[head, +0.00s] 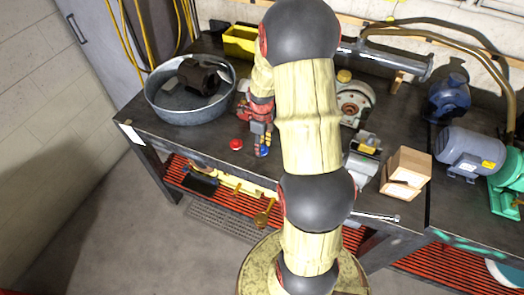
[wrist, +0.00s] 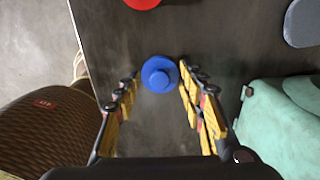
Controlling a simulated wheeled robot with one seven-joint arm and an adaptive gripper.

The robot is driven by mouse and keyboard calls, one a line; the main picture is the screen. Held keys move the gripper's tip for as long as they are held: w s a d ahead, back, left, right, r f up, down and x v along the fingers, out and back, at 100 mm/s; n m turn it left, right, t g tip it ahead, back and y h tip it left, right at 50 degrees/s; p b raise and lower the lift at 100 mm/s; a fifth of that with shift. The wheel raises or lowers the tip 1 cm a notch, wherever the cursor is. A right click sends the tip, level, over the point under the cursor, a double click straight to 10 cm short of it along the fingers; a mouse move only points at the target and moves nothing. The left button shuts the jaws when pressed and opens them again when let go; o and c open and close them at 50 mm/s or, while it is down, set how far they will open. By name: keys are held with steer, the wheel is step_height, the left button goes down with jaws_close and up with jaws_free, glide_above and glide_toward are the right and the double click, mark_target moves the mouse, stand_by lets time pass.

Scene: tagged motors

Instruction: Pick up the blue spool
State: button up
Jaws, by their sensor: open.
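The blue spool (wrist: 160,75) stands on the dark bench top (wrist: 215,35). In the wrist view it lies between the tips of my gripper (wrist: 158,90), with a finger on each side. My gripper is open and holds nothing. Contact between the fingers and the spool cannot be made out. In the head view the spool (head: 263,151) shows as a small blue patch just below my gripper (head: 260,140), partly hidden by it.
A red round object (head: 236,143) sits left of the spool. A metal tub (head: 158,108) holding a dark part stands behind left. Cardboard boxes (head: 407,170), a vise (head: 362,155) and motors (head: 470,150) stand to the right. The bench's front edge is close to the spool.

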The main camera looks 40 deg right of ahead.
steer(key=c, duration=0.3)
steer(key=c, duration=0.7)
steer(key=shift+r, duration=0.1)
steer(key=shift+c, duration=0.2)
